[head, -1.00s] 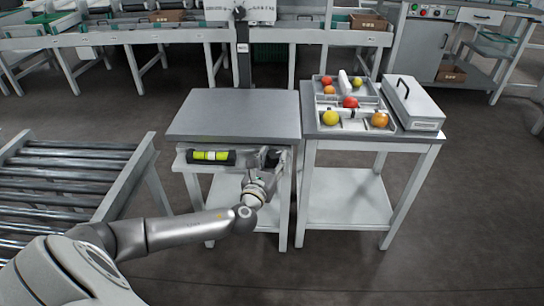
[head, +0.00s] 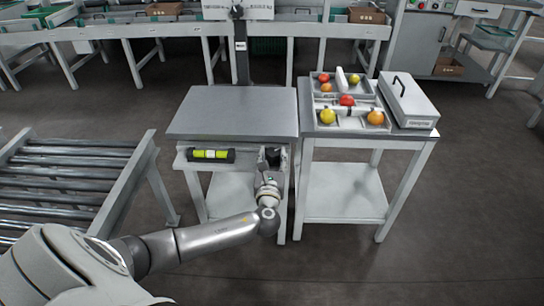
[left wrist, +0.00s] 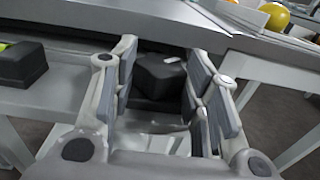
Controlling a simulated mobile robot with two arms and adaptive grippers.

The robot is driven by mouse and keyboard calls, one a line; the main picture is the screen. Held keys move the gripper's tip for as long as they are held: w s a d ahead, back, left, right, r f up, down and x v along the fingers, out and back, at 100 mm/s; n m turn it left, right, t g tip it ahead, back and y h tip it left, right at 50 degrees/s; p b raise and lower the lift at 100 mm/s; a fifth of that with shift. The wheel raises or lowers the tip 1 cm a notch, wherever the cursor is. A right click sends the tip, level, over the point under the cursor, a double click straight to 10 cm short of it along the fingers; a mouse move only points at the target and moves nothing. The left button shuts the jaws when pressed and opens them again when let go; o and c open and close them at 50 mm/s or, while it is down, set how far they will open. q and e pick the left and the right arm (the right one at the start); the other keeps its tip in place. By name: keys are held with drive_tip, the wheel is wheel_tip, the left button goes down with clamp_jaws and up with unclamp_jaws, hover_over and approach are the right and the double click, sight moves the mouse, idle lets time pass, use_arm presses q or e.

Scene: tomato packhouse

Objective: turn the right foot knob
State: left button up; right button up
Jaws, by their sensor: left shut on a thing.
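The right foot knob (left wrist: 158,76) is a dark, angular block under the front right of the grey-topped bench scale (head: 236,112). My left gripper (head: 270,163) reaches it from the front. In the head view the knob is mostly hidden by the gripper. A spirit level with a yellow-green vial (head: 211,155) sits at the front left of the scale. My right gripper is out of view.
A side table to the right carries a tray (head: 367,98) of tomatoes and a grey case with a black handle (head: 408,101). A roller conveyor (head: 62,189) stands at the left. Open floor lies in front.

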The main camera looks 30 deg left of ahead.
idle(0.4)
use_arm(q)
drive_tip(key=o, duration=1)
drive_tip(key=shift+d, duration=0.1)
drive_tip(key=v, duration=1.2)
